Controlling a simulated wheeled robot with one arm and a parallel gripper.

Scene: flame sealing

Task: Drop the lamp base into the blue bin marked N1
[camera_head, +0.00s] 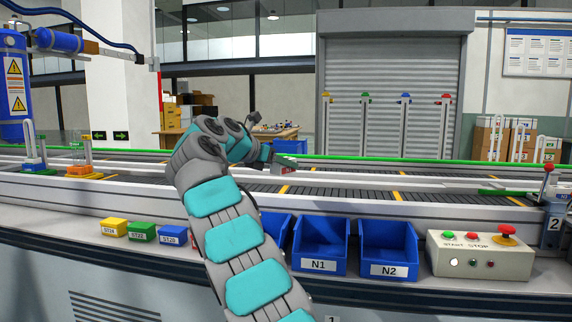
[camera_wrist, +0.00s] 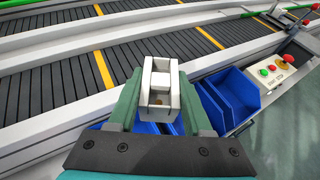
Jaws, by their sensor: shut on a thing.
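My gripper (camera_wrist: 158,88) is shut on a small white-grey, box-like piece with a hollow in its middle, the lamp base (camera_wrist: 160,72). The piece sits between the two greenish fingers. In the head view my gripper (camera_head: 272,157) is over the conveyor, beyond and above the row of bins. The blue bin marked N1 (camera_head: 319,266) stands open on the front ledge, and its visible inside looks empty. In the wrist view blue bins show below and right of the held piece; their labels cannot be read there.
Blue bin N2 (camera_head: 390,269) stands right of N1, and another blue bin (camera_head: 275,232) is partly hidden by my arm on the left. A button box (camera_head: 480,256) stands further right. Conveyor rails (camera_head: 400,210) run behind the bins. Small yellow, green and blue boxes are at left.

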